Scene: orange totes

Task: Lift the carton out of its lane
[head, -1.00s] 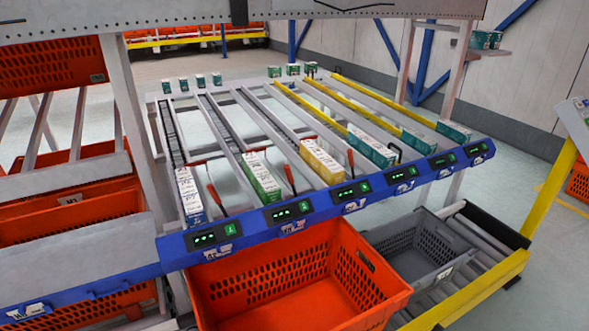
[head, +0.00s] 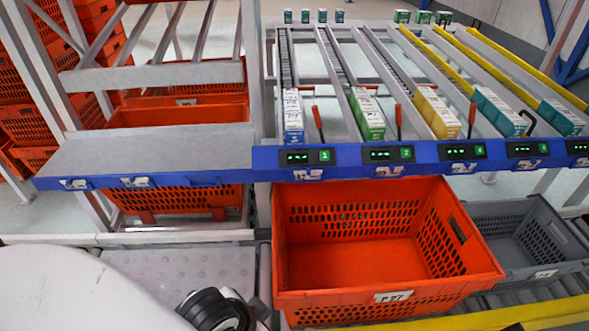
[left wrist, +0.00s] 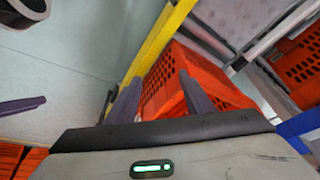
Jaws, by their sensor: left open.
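Several cartons stand at the front ends of the sloping lanes in the head view: a white and blue carton (head: 292,112), a green and white carton (head: 366,115), a yellow and white carton (head: 437,113) and teal cartons (head: 498,112) further right. Which one is meant cannot be told. My left gripper (left wrist: 159,82) shows in the left wrist view, its two dark fingers apart and empty. An orange tote lies beyond the fingers. No carton can be made out in that view. Neither gripper's fingers show in the head view.
A blue rail (head: 340,160) with green displays runs along the lane fronts. Red levers (head: 398,120) stand between lanes. Below sit an empty orange tote (head: 390,297) and a grey tote (head: 545,268). A bare grey shelf (head: 150,155) is at left.

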